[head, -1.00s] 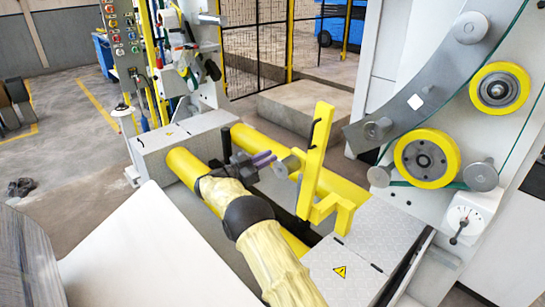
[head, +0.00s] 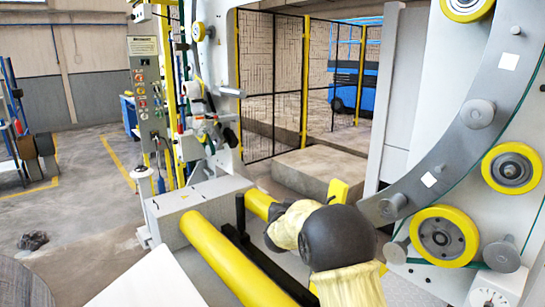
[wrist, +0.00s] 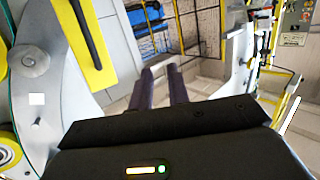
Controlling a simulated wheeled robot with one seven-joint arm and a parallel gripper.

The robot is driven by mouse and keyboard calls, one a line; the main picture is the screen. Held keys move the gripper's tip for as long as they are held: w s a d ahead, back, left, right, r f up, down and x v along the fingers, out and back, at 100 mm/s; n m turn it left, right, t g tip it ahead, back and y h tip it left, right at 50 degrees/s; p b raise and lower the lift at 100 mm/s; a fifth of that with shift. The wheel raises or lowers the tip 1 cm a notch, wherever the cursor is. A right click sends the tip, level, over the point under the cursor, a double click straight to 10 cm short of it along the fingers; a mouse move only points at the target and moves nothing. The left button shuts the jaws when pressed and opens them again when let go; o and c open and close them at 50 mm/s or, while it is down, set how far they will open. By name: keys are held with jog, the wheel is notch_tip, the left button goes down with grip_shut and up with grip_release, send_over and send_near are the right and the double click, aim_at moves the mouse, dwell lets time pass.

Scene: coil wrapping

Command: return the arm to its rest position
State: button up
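In the wrist view my gripper (wrist: 160,71) has two purple fingers side by side with a narrow gap between them, and nothing shows in the gap. It points past the machine toward the fenced area. In the head view my arm, in a cream sleeve with a dark joint, is bent above the yellow rollers (head: 235,263). The gripper itself is hidden there behind the arm. The yellow upright arm of the machine (wrist: 88,45) stands to the left of the fingers in the wrist view. In the head view only a small part of it (head: 338,190) shows behind my arm.
The machine's curved grey plate (head: 450,150) and yellow wheels (head: 443,237) stand close on the right. A control panel (head: 150,87) and a wire fence (head: 273,80) are behind. Open floor (head: 90,215) lies at the left.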

jog(key=s+d+f+n+g+y+p, duration=0.1)
jog(key=s+d+f+g, duration=0.1)
jog(key=s, duration=1.2)
jog(key=s+d+f+n+g+y+p, duration=0.1)
jog(key=s+d+f+g, duration=0.2)
jog(key=s+g, duration=0.4)
jog(key=s+d+f+n+g+y+p, duration=0.1)
jog(key=s+d+f+g+p, duration=0.1)
jog(key=s, duration=1.8)
jog(key=d+f+g, duration=0.1)
jog(key=d+g, duration=0.1)
jog(key=shift+s+g+y, duration=0.3)
jog(key=shift+y, duration=0.1)
jog(key=shift+w+f, duration=0.1)
